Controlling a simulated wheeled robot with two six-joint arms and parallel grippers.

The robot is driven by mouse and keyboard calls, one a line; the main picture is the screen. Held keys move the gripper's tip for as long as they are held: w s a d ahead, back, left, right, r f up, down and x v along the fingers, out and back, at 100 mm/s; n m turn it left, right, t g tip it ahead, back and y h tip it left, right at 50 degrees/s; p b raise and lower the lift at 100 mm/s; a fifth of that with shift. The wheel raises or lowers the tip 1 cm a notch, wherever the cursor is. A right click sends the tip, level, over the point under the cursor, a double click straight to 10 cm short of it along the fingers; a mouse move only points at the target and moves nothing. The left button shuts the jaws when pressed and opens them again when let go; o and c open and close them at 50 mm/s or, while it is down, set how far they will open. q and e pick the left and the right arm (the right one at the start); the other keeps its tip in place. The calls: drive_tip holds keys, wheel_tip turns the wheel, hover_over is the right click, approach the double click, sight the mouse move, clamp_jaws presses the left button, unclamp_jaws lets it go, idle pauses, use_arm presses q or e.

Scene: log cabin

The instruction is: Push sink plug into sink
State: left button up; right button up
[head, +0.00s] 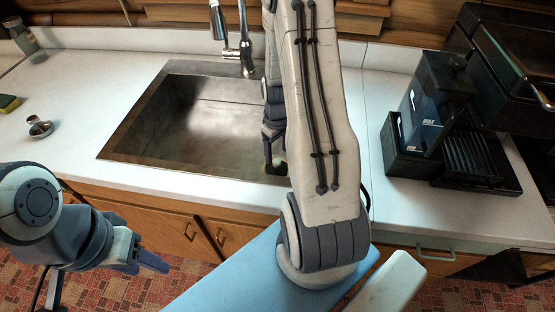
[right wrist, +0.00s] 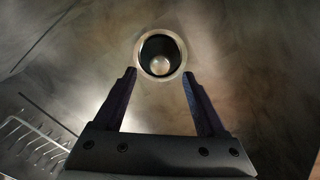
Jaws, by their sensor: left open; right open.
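The steel sink (head: 190,118) is set into the white counter, and its inside shows in the right wrist view (right wrist: 95,60). There, a round drain with a bright metal rim (right wrist: 180,52) lies in the sink floor. A pale round knob (right wrist: 160,65), which looks like the sink plug, shows within its dark opening; how deep it sits I cannot tell. My right gripper (right wrist: 159,74) is open and empty, its fingertips either side of the drain in that view. In the head view my right arm hides much of this gripper. My left gripper (head: 150,263) is open and empty, low in front of the cabinets.
A tap (head: 240,55) stands behind the sink. A small metal piece (head: 40,128) and a sponge (head: 9,103) lie on the left counter. A coffee machine (head: 435,95) stands at right. A wire rack (right wrist: 30,145) shows at the wrist view's lower left.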

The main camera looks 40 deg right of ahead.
sight(277, 162)
drive_tip(key=shift+r, duration=1.9)
drive_tip(key=a+r+n, duration=0.1)
drive_tip(key=a+r, duration=0.2)
drive_tip(key=a, duration=0.3)
drive_tip(key=a+r+n, duration=0.1)
drive_tip(key=a+r, duration=0.2)
drive_tip(key=a, duration=0.3)
drive_tip(key=a+r+n, duration=0.1)
drive_tip(key=a+r, duration=0.2)
drive_tip(key=a, duration=0.3)
drive_tip(key=shift+s+a+r, duration=0.1)
drive_tip(key=shift+s, duration=0.2)
drive_tip(key=s+a+r+n, duration=0.1)
drive_tip(key=s+a+r, duration=0.2)
drive_tip(key=s+a, duration=0.3)
drive_tip(key=s+a+r+n+y, duration=0.1)
drive_tip(key=s+a+r+n, duration=0.1)
drive_tip(key=s+a, duration=0.4)
drive_tip(key=s+r, duration=0.1)
drive_tip(key=s, duration=0.2)
drive_tip(key=shift+a+r, duration=0.25)
drive_tip(key=shift+s, duration=0.25)
drive_tip(key=shift+c, duration=0.3)
